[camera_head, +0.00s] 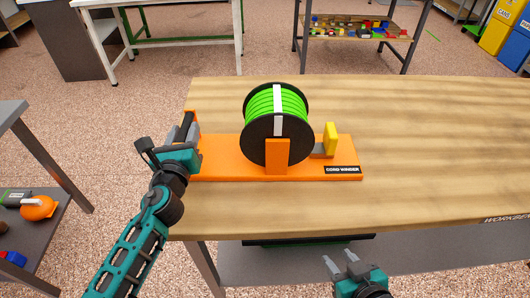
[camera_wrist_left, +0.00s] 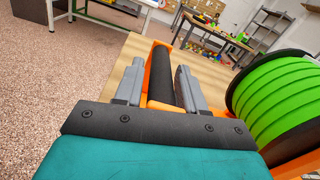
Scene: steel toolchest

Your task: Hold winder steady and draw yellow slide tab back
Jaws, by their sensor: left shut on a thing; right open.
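The orange cord winder (camera_head: 228,157) stands on the wooden workbench, with a black-flanged reel of green cord (camera_head: 262,105) on it. The yellow slide tab (camera_head: 330,138) stands upright at the right of the reel, on a grey piece. My left gripper (camera_head: 184,138) is at the winder's left end. It is shut on the black handle (camera_wrist_left: 161,75), which lies between its fingers in the left wrist view (camera_wrist_left: 158,88). My right gripper (camera_head: 346,266) is open and empty, in front of the bench's front edge and apart from the winder.
The workbench (camera_head: 440,150) is clear to the right of the winder. A side shelf with an orange item (camera_head: 38,207) stands at the left. A shelf with colored blocks (camera_head: 350,28) and yellow and blue bins are far back.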

